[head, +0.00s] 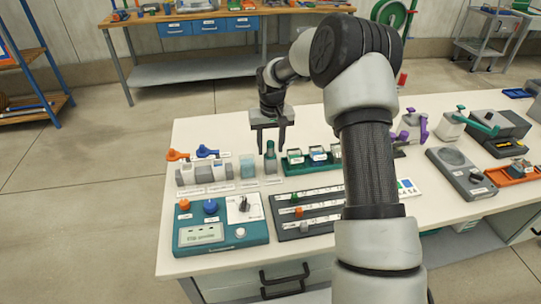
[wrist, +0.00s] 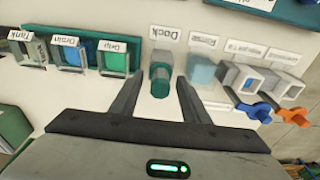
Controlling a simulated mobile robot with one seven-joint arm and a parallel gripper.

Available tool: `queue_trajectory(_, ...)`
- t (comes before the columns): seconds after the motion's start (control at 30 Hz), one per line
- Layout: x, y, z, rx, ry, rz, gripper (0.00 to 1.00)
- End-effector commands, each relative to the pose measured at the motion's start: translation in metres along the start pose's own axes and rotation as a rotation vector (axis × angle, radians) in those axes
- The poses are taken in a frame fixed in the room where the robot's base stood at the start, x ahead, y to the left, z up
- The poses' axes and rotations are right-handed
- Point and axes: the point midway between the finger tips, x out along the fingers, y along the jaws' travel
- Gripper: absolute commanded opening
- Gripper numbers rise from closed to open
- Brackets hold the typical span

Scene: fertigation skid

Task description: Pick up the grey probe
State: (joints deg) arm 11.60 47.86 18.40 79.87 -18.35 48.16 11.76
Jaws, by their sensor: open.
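A small upright piece with a grey body and green end, which looks like the grey probe (head: 270,158), stands on the white bench behind a small label. In the wrist view the probe (wrist: 160,72) is by the label reading "Dock" (wrist: 165,33). I cannot tell where the probe ends and any holder begins. My gripper (head: 271,150) points down over it with its jaws open. In the wrist view my gripper (wrist: 160,82) has one finger on each side of the probe's near end, with gaps showing and nothing held.
A clear bluish block (head: 247,166) and grey valve blocks with orange and blue handles (head: 208,153) stand close left. A green rack with cups (head: 293,163) is close right. A teal control box (head: 220,224) and a grey slider panel (head: 305,212) lie in front.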

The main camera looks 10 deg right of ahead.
Motion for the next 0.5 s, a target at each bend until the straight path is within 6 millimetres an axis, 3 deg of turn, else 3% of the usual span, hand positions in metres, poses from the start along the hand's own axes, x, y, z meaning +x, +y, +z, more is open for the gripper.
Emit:
queue_trajectory(0.23, 0.004, -0.0001, -0.0003, 0.0, 0.001, 0.0, 0.42)
queue_trajectory(0.5, 0.0039, -0.0002, -0.0002, 0.0, 0.001, -0.001, 0.0)
